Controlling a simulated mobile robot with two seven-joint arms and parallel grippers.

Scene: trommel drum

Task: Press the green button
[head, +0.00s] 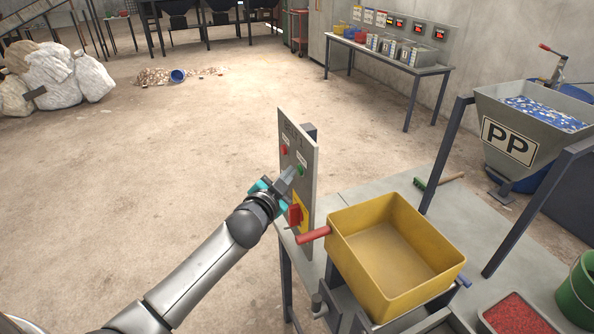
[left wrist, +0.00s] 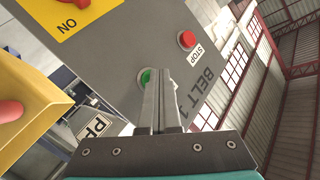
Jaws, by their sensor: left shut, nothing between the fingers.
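In the left wrist view the shut fingers (left wrist: 160,85) point at the panel (left wrist: 125,55) and partly cover the green button (left wrist: 146,77). I cannot tell whether the tips touch the button. The red stop button (left wrist: 187,40) shows clear of the fingers. My right gripper is not in view.
A red rotary switch (head: 295,214) on a yellow plate sits low on the panel. A yellow bin (head: 438,262) with a red handle (head: 313,235) stands close to the right. A PP hopper (head: 490,115) is farther right. The floor left of the panel is open.

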